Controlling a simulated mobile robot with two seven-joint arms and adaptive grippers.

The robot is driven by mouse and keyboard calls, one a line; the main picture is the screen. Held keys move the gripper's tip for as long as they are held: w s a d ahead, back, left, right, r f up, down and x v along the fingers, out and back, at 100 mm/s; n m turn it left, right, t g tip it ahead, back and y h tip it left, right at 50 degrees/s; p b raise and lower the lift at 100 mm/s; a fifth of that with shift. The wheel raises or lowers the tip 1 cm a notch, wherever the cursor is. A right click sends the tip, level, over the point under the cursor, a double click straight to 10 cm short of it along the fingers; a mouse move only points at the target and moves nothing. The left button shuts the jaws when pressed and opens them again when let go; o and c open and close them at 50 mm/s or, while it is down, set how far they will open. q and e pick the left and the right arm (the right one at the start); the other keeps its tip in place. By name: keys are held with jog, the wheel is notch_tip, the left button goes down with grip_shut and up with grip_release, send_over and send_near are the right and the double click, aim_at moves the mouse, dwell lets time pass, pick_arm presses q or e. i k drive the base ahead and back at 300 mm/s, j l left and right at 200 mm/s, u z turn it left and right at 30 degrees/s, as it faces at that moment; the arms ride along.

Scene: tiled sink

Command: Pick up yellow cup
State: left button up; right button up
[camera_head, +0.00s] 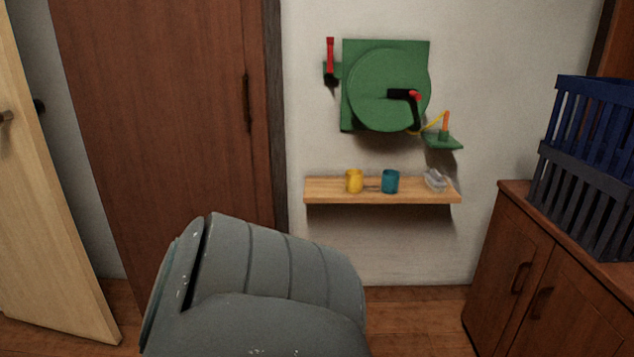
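A yellow cup (354,181) stands upright on a narrow wooden wall shelf (330,190), left of its middle. A teal cup (390,181) stands just to its right, with a small gap between them. A small clear or greyish item (435,180) lies near the shelf's right end; I cannot tell what it is. The cups look small and far off, across the room. Neither of my grippers shows in the head view.
A large grey rounded body (270,290) fills the lower middle, below and left of the shelf. A green wall device (388,85) with red-tipped levers hangs above the shelf. A wooden cabinet (510,260) with dark crates (585,190) stands right. Some floor shows below the shelf.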

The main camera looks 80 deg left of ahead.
aim_at(354, 177)
jog(key=u, duration=2.3)
